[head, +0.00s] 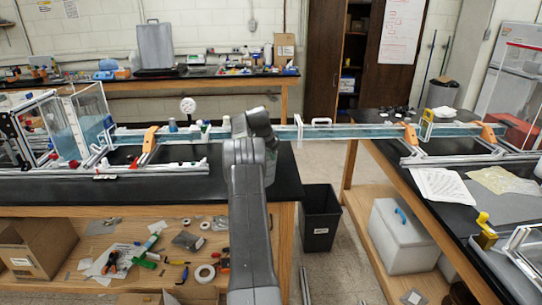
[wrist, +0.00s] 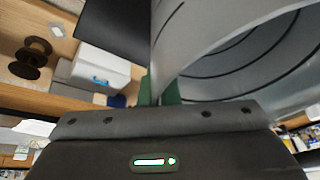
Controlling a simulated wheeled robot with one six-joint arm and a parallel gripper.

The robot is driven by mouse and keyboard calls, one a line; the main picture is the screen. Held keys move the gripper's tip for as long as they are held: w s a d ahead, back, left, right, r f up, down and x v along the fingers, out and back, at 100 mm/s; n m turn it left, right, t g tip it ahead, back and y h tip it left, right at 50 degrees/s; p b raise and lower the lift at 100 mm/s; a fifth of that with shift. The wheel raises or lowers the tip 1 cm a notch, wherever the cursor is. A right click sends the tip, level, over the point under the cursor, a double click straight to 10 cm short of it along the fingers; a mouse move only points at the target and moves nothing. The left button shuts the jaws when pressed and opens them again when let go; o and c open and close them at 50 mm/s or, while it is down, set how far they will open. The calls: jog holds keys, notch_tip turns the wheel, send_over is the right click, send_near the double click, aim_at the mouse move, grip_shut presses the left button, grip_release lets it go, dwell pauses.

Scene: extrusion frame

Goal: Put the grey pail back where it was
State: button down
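The grey pail (wrist: 240,50) fills the upper right of the wrist view, with its curved wall and dark ring lines close to the camera. My gripper (wrist: 160,92) has green fingertips, one on each side of the pail's wall edge, and appears shut on it. In the head view my arm reaches forward over the front edge of the left black bench, and it hides the gripper and most or all of the pail. I cannot tell there how high the pail is held.
A black bin (head: 320,220) stands on the floor between the left bench (head: 120,190) and right bench (head: 420,200). A clear channel (head: 350,132) spans the gap. A white box (head: 400,235) sits on the right lower shelf. Tools and tape clutter the left lower shelf.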

jog(key=c, duration=1.7)
grip_release()
jog(key=shift+f, duration=0.1)
jog(key=b+v, duration=0.2)
jog(key=v, duration=1)
